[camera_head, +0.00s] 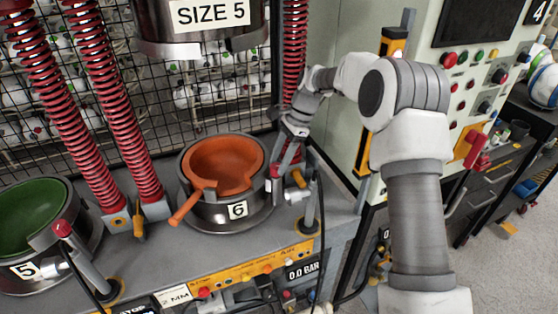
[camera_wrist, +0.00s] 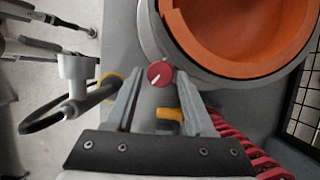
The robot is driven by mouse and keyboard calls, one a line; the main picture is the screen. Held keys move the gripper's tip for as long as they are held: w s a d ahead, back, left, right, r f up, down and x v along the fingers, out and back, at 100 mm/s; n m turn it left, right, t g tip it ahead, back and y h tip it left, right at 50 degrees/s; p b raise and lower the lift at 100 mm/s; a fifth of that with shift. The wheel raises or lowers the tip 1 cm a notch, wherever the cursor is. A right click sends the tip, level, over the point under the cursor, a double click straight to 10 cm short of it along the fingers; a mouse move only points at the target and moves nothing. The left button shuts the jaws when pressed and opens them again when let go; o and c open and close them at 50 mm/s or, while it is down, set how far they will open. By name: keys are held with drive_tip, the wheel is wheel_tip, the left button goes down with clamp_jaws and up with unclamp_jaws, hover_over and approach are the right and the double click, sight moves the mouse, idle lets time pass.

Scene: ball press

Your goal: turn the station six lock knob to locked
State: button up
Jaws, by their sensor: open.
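The station six lock knob (camera_wrist: 160,73) is a small round red knob with a white pointer line. It sits beside the station six pot in the wrist view, with the line slanting from lower left to upper right. My gripper (camera_wrist: 158,85) is open, with one finger to the left of the knob and one to the right. I cannot tell whether either finger touches it. In the head view my gripper (camera_head: 290,145) reaches down just right of the pot (camera_head: 235,215) marked 6, with its orange lining, and partly hides the knob's surroundings.
An orange handle (camera_wrist: 170,114) lies between my fingers, below the knob. Red springs (camera_head: 293,60) stand close behind my gripper. A post with a black hose (camera_wrist: 75,105) is to the left in the wrist view. The green-lined pot (camera_head: 35,215) marked 5 is far left.

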drive_tip(key=shift+s+a+f, duration=0.1)
drive_tip(key=shift+f, duration=0.15)
clamp_jaws()
drive_tip(key=shift+m, duration=0.4)
drive_tip(key=m+t, duration=0.1)
drive_tip(key=m, duration=0.1)
drive_tip(key=m+t, duration=0.1)
drive_tip(key=m, duration=0.2)
drive_tip(key=shift+s+r, duration=0.1)
drive_tip(key=shift+s, duration=0.1)
drive_tip(key=m+t+p, duration=0.1)
drive_tip(key=m, duration=0.3)
drive_tip(key=shift+s+t, duration=0.1)
drive_tip(key=shift+t, duration=0.3)
drive_tip(key=shift+m, duration=0.4)
